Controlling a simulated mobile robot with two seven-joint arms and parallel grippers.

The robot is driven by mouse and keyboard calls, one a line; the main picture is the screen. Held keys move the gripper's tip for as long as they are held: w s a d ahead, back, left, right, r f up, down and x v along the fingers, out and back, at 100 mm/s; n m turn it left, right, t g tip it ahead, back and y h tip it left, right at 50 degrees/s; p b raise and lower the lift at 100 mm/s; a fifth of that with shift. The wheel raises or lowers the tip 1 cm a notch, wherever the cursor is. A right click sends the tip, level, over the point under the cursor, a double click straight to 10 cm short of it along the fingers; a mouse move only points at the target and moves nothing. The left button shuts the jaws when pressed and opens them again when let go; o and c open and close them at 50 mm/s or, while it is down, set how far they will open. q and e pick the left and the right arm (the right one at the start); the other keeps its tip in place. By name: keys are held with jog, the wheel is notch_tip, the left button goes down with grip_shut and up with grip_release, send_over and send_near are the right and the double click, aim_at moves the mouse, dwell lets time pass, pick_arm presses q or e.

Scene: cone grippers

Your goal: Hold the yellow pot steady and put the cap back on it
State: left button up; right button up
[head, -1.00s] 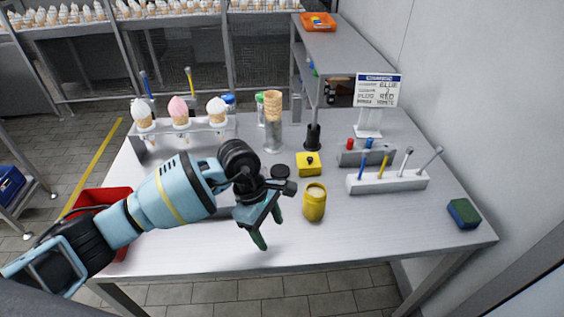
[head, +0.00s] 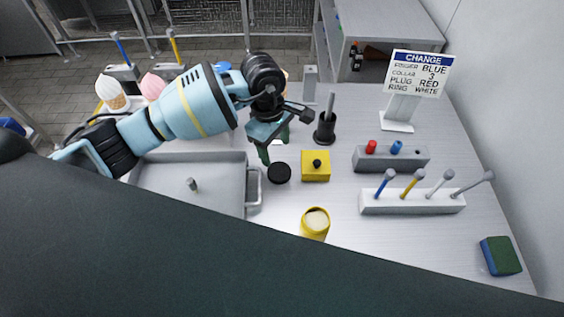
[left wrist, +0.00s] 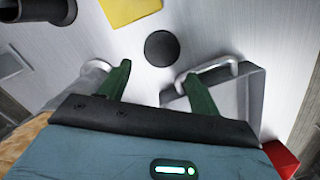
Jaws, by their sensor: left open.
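The yellow pot (head: 314,222) stands upright on the table, its open top showing pale contents; the dark shape in front hides its base. A black round cap (head: 279,173) lies flat on the table behind and left of the pot. In the left wrist view the cap (left wrist: 161,48) appears just beyond the gap between the fingertips. My left gripper (head: 274,147) is open and empty, fingers pointing down, just behind the cap in the head view. Its green fingers also show in the left wrist view (left wrist: 156,69), apart from the cap. My right gripper is not in view.
A yellow block with a black knob (head: 316,172) sits right of the cap. A grey tray with a handle (head: 254,190) lies left. A white tool rack (head: 412,203), grey holder (head: 390,160) and sponge (head: 500,256) stand right. A large dark shape crosses the front.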

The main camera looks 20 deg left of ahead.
aim_at(279, 171)
pick_arm(q)
jog(key=shift+s, duration=0.15)
jog(key=shift+d+f, duration=0.15)
jog(key=shift+f, duration=1.15)
jog(key=shift+s+d+f, duration=0.1)
jog(key=shift+d+f, duration=0.05)
jog(key=shift+f, duration=1.15)
jog(key=shift+s+d+f, duration=0.1)
jog(key=shift+d+f, duration=0.05)
jog(key=shift+f, duration=1.15)
jog(key=c, duration=0.7)
jog(key=shift+r, duration=0.2)
notch_tip(279, 171, up, 10)
jog(key=shift+f, duration=0.15)
